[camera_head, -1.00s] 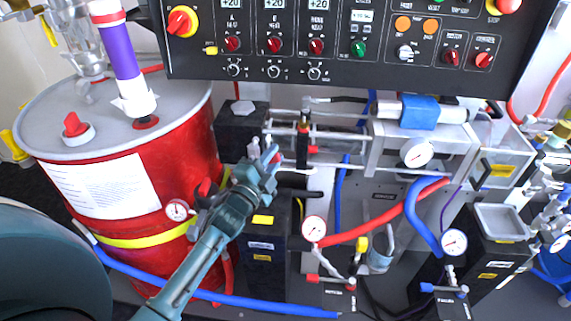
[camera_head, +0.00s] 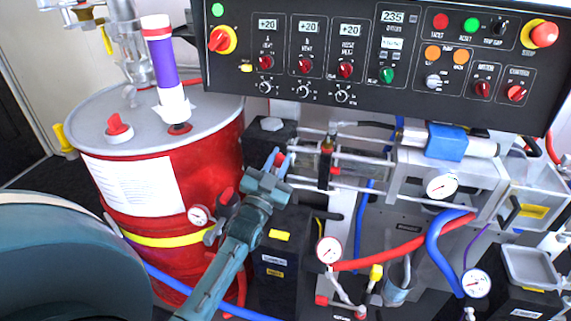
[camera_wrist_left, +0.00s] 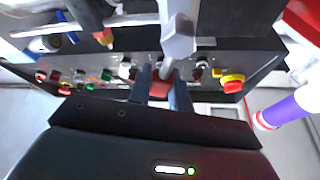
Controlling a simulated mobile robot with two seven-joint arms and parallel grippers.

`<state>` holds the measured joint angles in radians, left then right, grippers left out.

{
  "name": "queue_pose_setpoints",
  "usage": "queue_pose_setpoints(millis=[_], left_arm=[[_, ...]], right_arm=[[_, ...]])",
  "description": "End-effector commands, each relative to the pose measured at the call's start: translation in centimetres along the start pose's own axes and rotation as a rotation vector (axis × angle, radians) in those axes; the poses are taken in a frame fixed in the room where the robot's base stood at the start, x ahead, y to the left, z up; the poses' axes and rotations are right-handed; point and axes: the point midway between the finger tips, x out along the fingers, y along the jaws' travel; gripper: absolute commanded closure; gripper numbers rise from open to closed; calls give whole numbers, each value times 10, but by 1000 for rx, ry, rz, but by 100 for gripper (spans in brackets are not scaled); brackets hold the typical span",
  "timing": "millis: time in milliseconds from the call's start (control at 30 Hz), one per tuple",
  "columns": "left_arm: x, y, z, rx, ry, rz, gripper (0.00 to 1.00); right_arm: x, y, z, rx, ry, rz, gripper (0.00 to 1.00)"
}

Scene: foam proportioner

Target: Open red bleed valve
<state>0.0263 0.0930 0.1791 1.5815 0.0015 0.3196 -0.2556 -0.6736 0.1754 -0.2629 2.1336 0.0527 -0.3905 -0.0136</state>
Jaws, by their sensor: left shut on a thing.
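My left gripper (camera_head: 277,160) is raised in front of the machine, between the red drum and the pump. Its jaws are closed on a small red thing (camera_head: 281,158), mostly hidden by the fingers; I cannot tell what it belongs to. The left wrist view shows my left gripper's fingers (camera_wrist_left: 163,92) with red between them. A valve with a red lever (camera_head: 322,300) is low by the white-faced gauge (camera_head: 329,250) and the red hose (camera_head: 400,250), below and right of my left gripper and apart from it. My right gripper is not in view.
The red drum (camera_head: 215,160) stands at left with a gauge (camera_head: 199,215) and a red-handled valve on its side. The black control panel (camera_head: 290,85) overhangs above. The pump (camera_head: 410,170), blue hose (camera_head: 437,250) and a black box (camera_head: 280,255) crowd the area around my gripper.

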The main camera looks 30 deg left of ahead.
Motion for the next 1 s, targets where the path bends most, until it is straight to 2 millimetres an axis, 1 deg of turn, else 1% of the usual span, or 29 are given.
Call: queue_pose_setpoints(millis=[200,400,633,1000], left_arm=[[0,-10,1,-154,-1,-65,100],[-1,-16,2,-247,0,-103,100],[-1,-19,3,-303,0,-126,100],[-1,-20,4,-317,0,-132,100]], right_arm=[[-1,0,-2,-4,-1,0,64],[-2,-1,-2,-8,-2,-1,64],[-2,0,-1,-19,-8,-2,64],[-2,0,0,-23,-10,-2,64]])
